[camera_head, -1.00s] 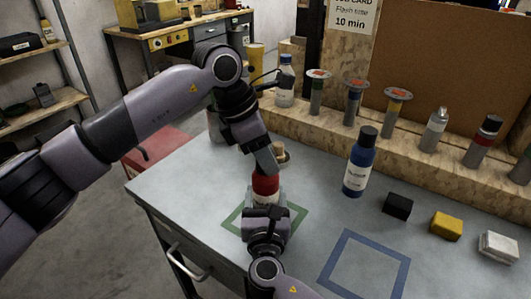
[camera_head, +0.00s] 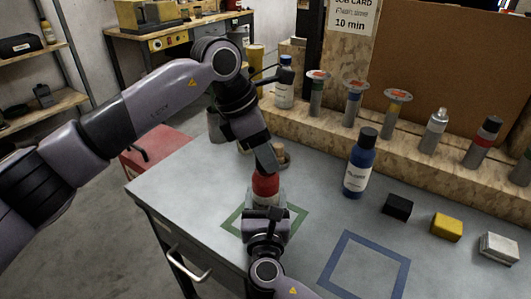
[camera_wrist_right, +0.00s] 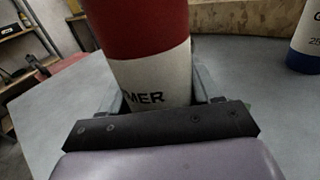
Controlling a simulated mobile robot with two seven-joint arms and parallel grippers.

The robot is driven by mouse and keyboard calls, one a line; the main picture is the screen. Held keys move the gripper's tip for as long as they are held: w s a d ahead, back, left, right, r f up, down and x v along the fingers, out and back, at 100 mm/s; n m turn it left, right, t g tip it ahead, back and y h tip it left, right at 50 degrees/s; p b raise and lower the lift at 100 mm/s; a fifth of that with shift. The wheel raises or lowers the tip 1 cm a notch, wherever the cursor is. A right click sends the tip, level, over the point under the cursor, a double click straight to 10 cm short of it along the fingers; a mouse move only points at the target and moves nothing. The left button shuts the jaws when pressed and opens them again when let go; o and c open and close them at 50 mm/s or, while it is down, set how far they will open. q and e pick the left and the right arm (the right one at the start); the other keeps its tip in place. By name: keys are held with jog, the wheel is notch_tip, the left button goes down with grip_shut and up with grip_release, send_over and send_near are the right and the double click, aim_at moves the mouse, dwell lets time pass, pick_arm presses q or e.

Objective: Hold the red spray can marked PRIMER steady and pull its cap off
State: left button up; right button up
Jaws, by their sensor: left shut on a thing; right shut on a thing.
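The red spray can (camera_head: 265,186) stands upright in the green square outline on the bench, red above and white below. In the right wrist view the can (camera_wrist_right: 145,75) fills the middle, with the letters "MER" legible on its white band. My right gripper (camera_head: 265,212) is shut on the can's lower body from the near side, one finger on each side. My left gripper (camera_head: 268,168) comes down from above and is shut at the can's top. The cap is mostly hidden by its fingers, so I cannot make out its edge.
A blue bottle (camera_head: 357,165) stands right of the can. Black (camera_head: 397,206), yellow (camera_head: 446,227) and white (camera_head: 498,248) blocks lie further right. A blue square outline (camera_head: 363,268) on the bench is empty. Several tools and cans stand along the wooden rack (camera_head: 400,140) behind.

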pick_arm(q)
jog(key=shift+r, duration=0.65)
pick_arm(e)
jog(key=shift+f, duration=0.1)
pick_arm(q)
jog(key=shift+r, duration=2)
pick_arm(e)
jog(key=o, duration=1.6)
jog(key=shift+c, duration=0.2)
